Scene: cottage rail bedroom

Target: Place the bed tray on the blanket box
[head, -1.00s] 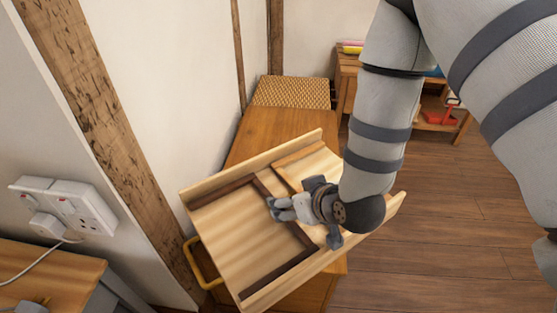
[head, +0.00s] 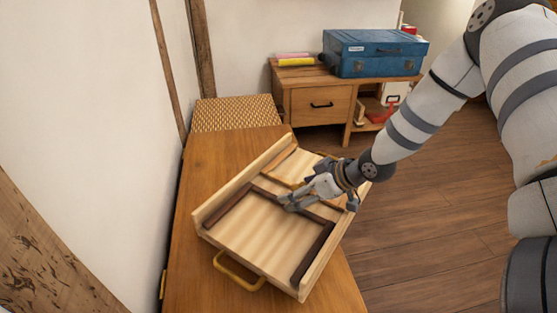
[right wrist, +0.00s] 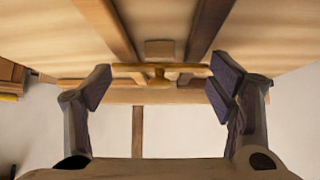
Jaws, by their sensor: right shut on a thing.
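The bed tray (head: 262,225) is pale wood with raised side walls, dark strips and brass-coloured handles. In the head view it lies at an angle over the brown blanket box (head: 190,270), overhanging its right edge. Whether it touches the top I cannot tell. My right gripper (head: 320,194) reaches in from the right and is shut on the tray, over its right half. In the right wrist view, the gripper's fingers (right wrist: 160,88) stand on either side of the tray's wooden strips and a brass-coloured bar (right wrist: 158,69). My left gripper is in no view.
A woven panel (head: 236,113) is at the box's far end. Beyond it is a low wooden cabinet (head: 322,105) with a blue case (head: 374,53) and books (head: 295,60). A white wall (head: 90,110) runs close along the box's left. The floor (head: 430,215) at right is clear.

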